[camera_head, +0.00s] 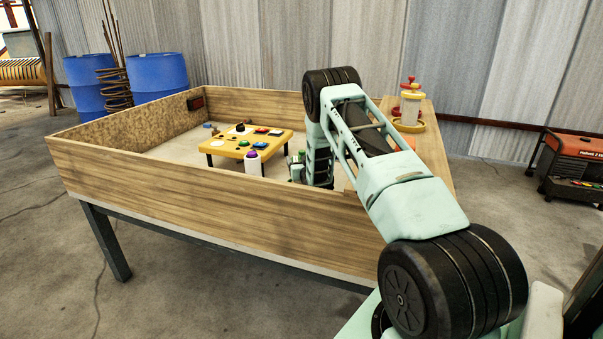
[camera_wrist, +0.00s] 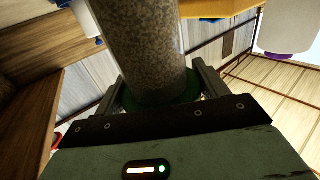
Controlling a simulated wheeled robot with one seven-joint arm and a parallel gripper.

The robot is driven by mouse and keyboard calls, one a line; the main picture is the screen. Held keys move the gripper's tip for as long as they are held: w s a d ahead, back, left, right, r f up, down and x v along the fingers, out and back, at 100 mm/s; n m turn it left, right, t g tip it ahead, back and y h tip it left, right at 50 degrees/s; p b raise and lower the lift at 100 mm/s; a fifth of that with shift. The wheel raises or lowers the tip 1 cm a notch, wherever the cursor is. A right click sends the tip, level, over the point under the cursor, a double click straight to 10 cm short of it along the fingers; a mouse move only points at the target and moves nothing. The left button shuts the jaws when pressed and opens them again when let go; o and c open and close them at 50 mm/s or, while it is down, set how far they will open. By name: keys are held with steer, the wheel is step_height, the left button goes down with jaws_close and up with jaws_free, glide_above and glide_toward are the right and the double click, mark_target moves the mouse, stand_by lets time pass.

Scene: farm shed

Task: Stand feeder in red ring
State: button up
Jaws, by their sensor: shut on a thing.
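My gripper (camera_wrist: 160,92) is shut on a feeder (camera_wrist: 145,45), a clear tube full of seed with a green end (camera_wrist: 165,98) between the fingers. The tube looks slightly tilted in the wrist view, and its far end is out of frame. In the head view my arm reaches down inside the wooden bin, and a small green part of the feeder (camera_head: 301,155) shows beside it.
A low yellow table (camera_head: 231,144) with small coloured pieces stands in the wooden bin (camera_head: 200,211). A white bottle with a purple cap (camera_head: 253,165) is near it, between table and arm. Another feeder, red and yellow (camera_head: 410,103), stands on the right ledge.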

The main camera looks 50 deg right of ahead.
step_height(320, 180, down, 4)
steer(key=shift+r, duration=0.25)
steer(key=o, duration=1.7)
steer(key=shift+s, duration=0.1)
steer(key=v, duration=0.7)
steer(key=shift+s+a, duration=0.15)
steer(key=shift+r, duration=0.15)
